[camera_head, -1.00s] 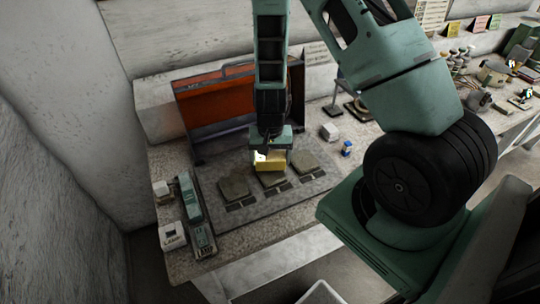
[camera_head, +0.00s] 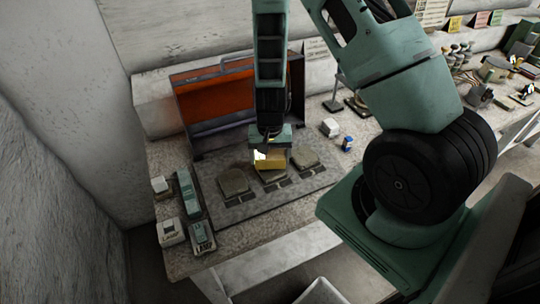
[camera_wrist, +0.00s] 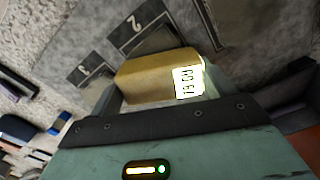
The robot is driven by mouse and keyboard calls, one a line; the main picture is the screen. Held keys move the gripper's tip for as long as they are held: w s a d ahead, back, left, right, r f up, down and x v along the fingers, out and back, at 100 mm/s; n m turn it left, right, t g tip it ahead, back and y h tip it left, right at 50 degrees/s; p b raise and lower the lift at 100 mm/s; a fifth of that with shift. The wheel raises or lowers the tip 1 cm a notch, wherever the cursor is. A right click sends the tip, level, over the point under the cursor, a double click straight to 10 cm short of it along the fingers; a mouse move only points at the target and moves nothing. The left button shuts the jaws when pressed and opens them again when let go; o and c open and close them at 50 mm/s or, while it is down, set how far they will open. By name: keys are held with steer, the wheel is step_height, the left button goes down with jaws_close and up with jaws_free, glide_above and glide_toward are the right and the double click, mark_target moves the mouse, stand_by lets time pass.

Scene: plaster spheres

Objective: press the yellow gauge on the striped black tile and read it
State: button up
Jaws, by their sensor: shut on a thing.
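The yellow gauge (camera_head: 270,161) is a small block with a lit white display. My gripper (camera_head: 271,153) is shut on it, above or on the middle of three dark, flat tiles. The middle tile (camera_head: 273,178) is partly hidden beneath the gauge; I cannot tell whether they touch. In the wrist view the gauge (camera_wrist: 150,76) fills the jaws, beside a dark plate marked 2. Its display shows sideways digits that I cannot read surely. The left tile (camera_head: 233,182) and right tile (camera_head: 304,158) are uncovered. I cannot make out stripes on any tile.
An open orange-lined case (camera_head: 215,95) stands behind the tiles. Green devices (camera_head: 188,192) and small white boxes (camera_head: 171,232) lie at left. A white cube (camera_head: 330,127) and blue item (camera_head: 347,143) sit at right. The front table strip is clear.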

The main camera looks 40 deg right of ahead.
mark_target(270, 155)
steer(key=shift+f+b, duration=0.4)
steer(key=shift+f, duration=0.15)
stand_by(1.2)
steer(key=shift+r, duration=0.1)
step_height(270, 155, up, 7)
steer(key=p, duration=0.6)
stand_by(1.5)
